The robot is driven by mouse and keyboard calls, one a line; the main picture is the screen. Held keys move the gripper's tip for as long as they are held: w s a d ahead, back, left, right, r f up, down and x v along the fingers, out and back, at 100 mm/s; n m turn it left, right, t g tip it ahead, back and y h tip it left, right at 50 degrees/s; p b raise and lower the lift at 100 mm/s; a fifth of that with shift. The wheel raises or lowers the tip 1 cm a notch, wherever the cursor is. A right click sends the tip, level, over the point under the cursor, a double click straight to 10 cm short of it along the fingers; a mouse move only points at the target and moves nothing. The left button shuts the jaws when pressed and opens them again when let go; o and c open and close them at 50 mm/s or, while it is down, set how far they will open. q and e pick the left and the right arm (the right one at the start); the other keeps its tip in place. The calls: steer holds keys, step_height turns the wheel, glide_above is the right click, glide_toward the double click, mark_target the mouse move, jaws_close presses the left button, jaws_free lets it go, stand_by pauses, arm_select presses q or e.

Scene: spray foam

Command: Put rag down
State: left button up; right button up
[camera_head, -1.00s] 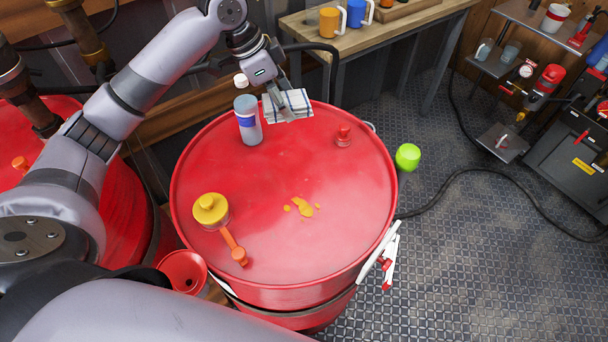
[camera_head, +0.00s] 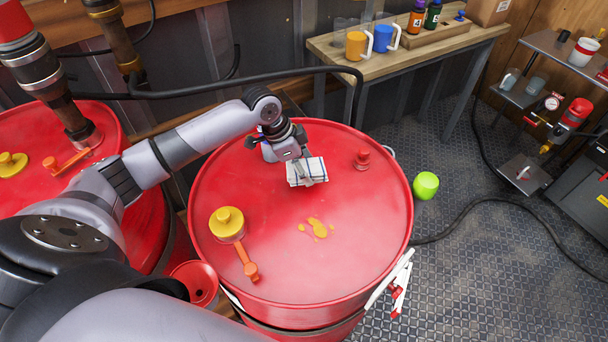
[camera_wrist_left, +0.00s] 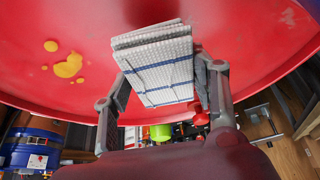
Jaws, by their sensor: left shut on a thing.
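A folded white rag with blue stripes (camera_head: 312,170) is pinched between the fingers of my left gripper (camera_head: 303,177), above the far middle part of the red drum top (camera_head: 290,262). In the left wrist view the rag (camera_wrist_left: 158,62) sits between both fingers of the gripper (camera_wrist_left: 163,88), its folded layers showing. I cannot tell whether the rag touches the drum top. Yellow-orange spots (camera_head: 317,228) lie on the drum top, nearer to me than the rag. My right gripper is not in view.
A yellow cap (camera_head: 227,222) with an orange handle (camera_head: 246,262) is on the drum's left part. A small red cap (camera_head: 362,158) stands right of the rag. A green-topped object (camera_head: 426,185) is beyond the right rim. The drum top's front and right are mostly clear.

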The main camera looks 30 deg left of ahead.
arm_select(q)
step_height(320, 180, down, 4)
steer(key=shift+r, duration=0.25)
steer(key=shift+f, duration=0.25)
steer(key=shift+f, duration=0.2)
steer(key=o, duration=0.8)
steer(key=shift+s, duration=0.15)
steer(key=o, duration=0.3)
steer(key=shift+f, duration=0.1)
steer(key=shift+r, duration=0.3)
steer(key=b+v, duration=0.1)
steer(key=v, duration=0.9)
steer(key=shift+a+r, duration=0.1)
steer(key=shift+r, duration=0.15)
steer(key=shift+v, duration=0.75)
